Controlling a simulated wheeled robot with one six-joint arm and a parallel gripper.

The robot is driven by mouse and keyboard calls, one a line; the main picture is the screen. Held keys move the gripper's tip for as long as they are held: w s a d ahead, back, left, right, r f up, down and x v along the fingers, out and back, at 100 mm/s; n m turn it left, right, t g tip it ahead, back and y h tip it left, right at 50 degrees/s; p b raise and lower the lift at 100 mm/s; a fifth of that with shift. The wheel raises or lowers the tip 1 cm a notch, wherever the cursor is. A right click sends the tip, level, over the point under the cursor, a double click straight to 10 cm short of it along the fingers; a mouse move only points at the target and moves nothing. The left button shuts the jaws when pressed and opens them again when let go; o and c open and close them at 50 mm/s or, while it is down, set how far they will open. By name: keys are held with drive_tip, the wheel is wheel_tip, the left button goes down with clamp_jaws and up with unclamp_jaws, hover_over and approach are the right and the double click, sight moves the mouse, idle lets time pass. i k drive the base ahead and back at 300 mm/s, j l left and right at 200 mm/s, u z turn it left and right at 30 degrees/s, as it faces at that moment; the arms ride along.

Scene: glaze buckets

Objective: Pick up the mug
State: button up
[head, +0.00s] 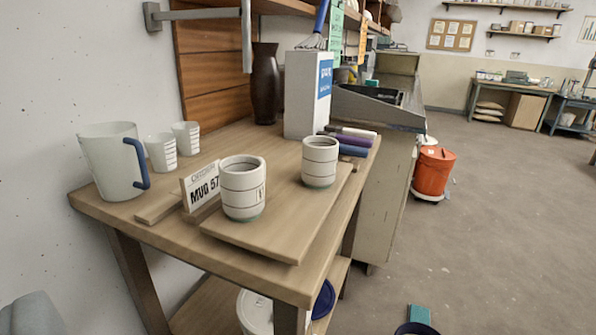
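Two white, mug-like cups with thin dark rings and greenish bases stand upright on a wooden board on the table. The nearer cup (243,188) is at the board's left, with a small dark mark on its side. The farther cup (319,162) stands at the board's right, apart from it. I see no handle on either. A white sign (200,186) reading "MUG 57" stands just left of the nearer cup. My gripper is not in view.
The board (290,225) lies on a wooden table (120,205). A white jug (113,160) with a blue handle and two small marked cups (161,152) stand at left. Behind are a dark vase (265,85) and white box (304,95). Open floor (480,240) lies right.

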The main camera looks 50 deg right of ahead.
sight(319, 163)
drive_tip(key=z, duration=1)
drive_tip(key=k+j+z, duration=0.1)
drive_tip(key=z, duration=0.3)
drive_tip(key=k+j+z, duration=0.1)
drive_tip(key=z, duration=0.35)
drive_tip(key=k+z, duration=0.2)
drive_tip(key=z, duration=0.2)
